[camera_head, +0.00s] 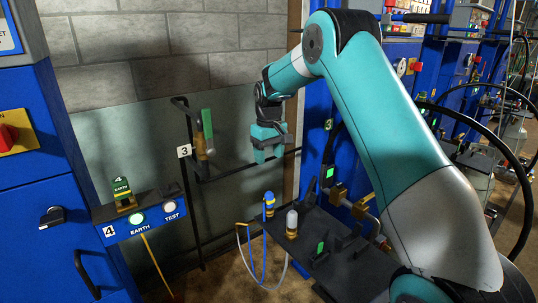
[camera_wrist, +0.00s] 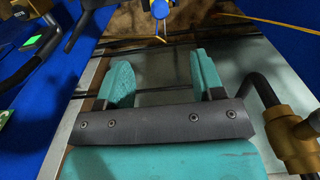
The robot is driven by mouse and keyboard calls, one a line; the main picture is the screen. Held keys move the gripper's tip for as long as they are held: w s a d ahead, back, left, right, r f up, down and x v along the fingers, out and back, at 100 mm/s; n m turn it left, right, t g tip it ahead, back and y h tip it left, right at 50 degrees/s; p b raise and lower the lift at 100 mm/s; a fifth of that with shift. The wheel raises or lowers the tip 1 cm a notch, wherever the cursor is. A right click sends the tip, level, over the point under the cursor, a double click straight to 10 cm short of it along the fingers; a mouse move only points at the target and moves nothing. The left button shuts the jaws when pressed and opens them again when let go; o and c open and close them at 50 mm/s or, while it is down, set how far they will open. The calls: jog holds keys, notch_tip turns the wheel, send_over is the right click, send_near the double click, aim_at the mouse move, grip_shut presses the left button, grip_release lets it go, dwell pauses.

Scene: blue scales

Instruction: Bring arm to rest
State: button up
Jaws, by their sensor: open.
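My gripper (camera_head: 265,154) hangs from my teal arm in the middle of the head view, in front of the grey wall panel. In the wrist view its two teal fingers (camera_wrist: 162,83) stand wide apart with nothing between them. The gripper is open and empty. It is above and behind the dark shelf (camera_head: 340,272), apart from the things on it.
A blue-topped plug (camera_head: 269,204) and a white-topped plug (camera_head: 291,224) stand on the shelf. Blue cabinets and black cables (camera_head: 488,125) are at right.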

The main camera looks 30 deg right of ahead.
jog(key=shift+a, duration=0.1)
dwell(0.3)
jog(key=s+a+r+n+y+p, duration=0.1)
jog(key=s+a+r+n, duration=0.1)
jog(key=s+a+r, duration=0.5)
jog(key=s+a+r+n+y+p, duration=0.1)
jog(key=s+a+r, duration=0.4)
jog(key=a, duration=0.4)
jog(key=s+a+n, duration=0.1)
jog(key=s+a, duration=0.2)
jog(key=s, duration=0.5)
jog(key=s+a+n+y+p, duration=0.1)
jog(key=s+a, duration=0.3)
jog(key=s, duration=0.4)
jog(key=s+a+r+n+y, duration=0.1)
jog(key=s+a, duration=0.2)
jog(key=s, duration=0.5)
jog(key=shift+a, duration=0.15)
